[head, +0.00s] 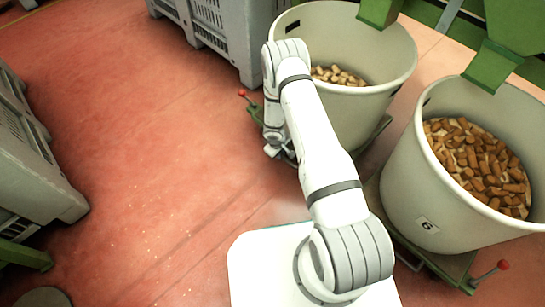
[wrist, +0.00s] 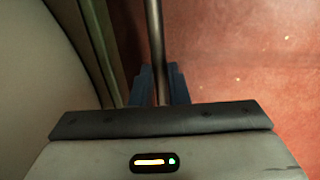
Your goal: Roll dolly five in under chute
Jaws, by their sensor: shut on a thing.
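A pale round bin (head: 375,105) with light corks stands on a green dolly (head: 378,135) beyond my arm. No number shows on this bin, so I cannot read whether it is five. A green chute (head: 380,12) hangs at its back rim. My gripper (head: 278,152) is low at the dolly's left side, mostly hidden by my arm in the head view. In the wrist view, its blue fingers (wrist: 161,88) are shut on a grey metal bar (wrist: 155,40), with the bin wall (wrist: 40,60) close on the left. A red-knobbed lever (head: 242,93) sticks out at the dolly's left.
A second bin (head: 405,190), marked 6, with browner corks stands at right under another green chute (head: 492,66). Its red-knobbed lever (head: 503,265) points right. Grey crates stand at the top (head: 235,30) and left (head: 35,165). The red floor (head: 150,130) between is clear.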

